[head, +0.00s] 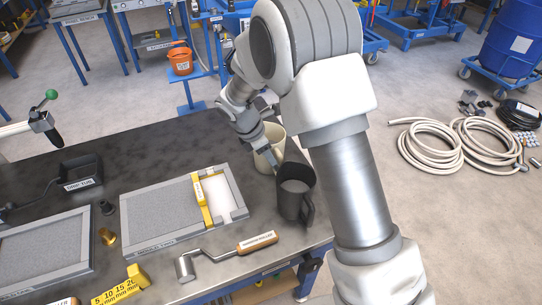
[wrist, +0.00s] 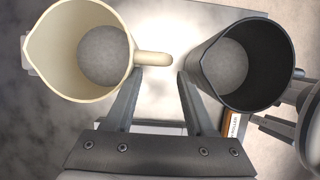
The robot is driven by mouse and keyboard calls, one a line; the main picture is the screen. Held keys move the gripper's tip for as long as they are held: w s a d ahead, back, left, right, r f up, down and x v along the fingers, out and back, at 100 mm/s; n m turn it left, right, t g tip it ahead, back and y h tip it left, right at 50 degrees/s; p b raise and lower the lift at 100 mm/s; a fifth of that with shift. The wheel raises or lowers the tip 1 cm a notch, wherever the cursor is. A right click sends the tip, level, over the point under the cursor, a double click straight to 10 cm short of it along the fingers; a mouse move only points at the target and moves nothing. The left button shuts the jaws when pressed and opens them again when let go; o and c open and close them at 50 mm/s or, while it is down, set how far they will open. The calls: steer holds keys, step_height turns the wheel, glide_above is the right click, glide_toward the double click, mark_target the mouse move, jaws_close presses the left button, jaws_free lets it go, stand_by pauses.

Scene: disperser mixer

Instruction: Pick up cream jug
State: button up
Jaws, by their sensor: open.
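The cream jug (head: 275,134) stands upright at the right part of the dark table, partly hidden by my arm in the head view. In the wrist view the cream jug (wrist: 47,55) is at the upper left, seen from above, with its handle (wrist: 153,59) pointing right. My gripper (wrist: 168,73) is open. Its left fingertip appears close to the handle, whose end shows just beyond the gap between the fingertips. I cannot tell whether they touch. Nothing is held. In the head view my gripper (head: 271,160) is beside the jug, partly hidden.
A dark grey jug (head: 295,199) stands just in front of the cream jug; it also shows close to my right finger in the wrist view (wrist: 216,88). A framed grey panel (head: 150,220) with a yellow bar lies left. A roller (head: 218,256) lies in front.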

steer(key=shift+s+d+x, duration=0.1)
steer(key=shift+s+x, duration=0.05)
steer(key=shift+x, duration=1.2)
steer(key=shift+s+d+x, duration=0.1)
steer(key=shift+s+x, duration=0.05)
steer(key=shift+x, duration=1.25)
steer(key=shift+r, duration=0.1)
steer(key=shift+c, duration=0.3)
jaws_close()
steer(key=shift+w+r, duration=0.1)
steer(key=shift+r, duration=0.1)
